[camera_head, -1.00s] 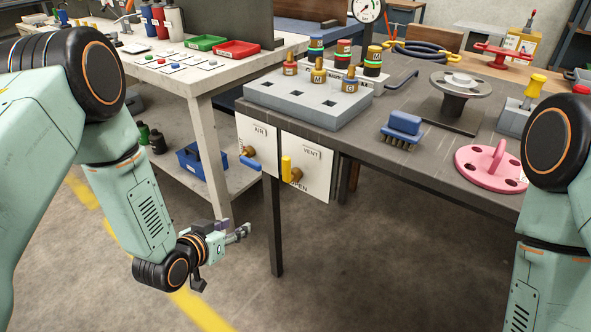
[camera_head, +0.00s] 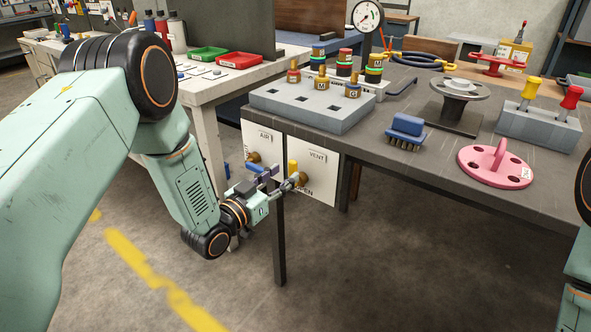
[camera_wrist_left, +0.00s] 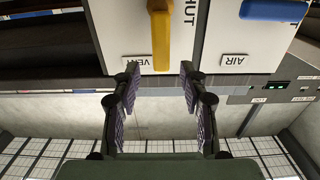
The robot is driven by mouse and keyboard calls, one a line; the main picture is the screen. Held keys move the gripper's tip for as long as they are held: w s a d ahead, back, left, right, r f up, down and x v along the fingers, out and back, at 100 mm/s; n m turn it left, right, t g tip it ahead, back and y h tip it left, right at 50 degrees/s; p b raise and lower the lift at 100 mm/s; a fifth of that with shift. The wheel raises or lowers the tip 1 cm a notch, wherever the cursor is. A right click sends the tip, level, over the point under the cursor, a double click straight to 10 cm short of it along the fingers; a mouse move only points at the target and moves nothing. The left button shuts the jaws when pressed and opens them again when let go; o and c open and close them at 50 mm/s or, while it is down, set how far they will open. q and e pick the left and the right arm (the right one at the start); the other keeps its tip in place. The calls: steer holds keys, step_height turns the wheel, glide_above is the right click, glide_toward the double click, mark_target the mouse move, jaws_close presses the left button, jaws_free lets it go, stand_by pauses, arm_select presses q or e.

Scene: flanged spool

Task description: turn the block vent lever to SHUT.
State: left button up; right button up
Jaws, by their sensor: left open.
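The yellow vent lever (camera_head: 293,167) stands upright on its brass hub, on the white VENT panel (camera_head: 319,178) at the bench's front edge. Part of OPEN shows at the panel's bottom. In the left wrist view the lever (camera_wrist_left: 161,36) points down at the upside-down VENT label, with the letters HUT beside it. My left gripper (camera_head: 290,183) is in front of the lever. My right gripper is out of view.
The AIR panel (camera_head: 263,150) with a blue lever (camera_wrist_left: 273,10) is just left of the VENT panel. A bench leg (camera_head: 279,240) stands below. A grey block with brass fittings (camera_head: 312,104), a blue brush (camera_head: 406,130) and a pink flanged piece (camera_head: 495,165) are on top.

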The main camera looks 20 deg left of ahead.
mark_target(291, 169)
arm_select(q)
steer(key=b+x, duration=0.1)
steer(key=x, duration=0.4)
steer(key=shift+w+f, duration=0.1)
steer(key=shift+w, duration=0.1)
steer(key=shift+a, duration=0.1)
steer(key=shift+c, duration=0.4)
jaws_close()
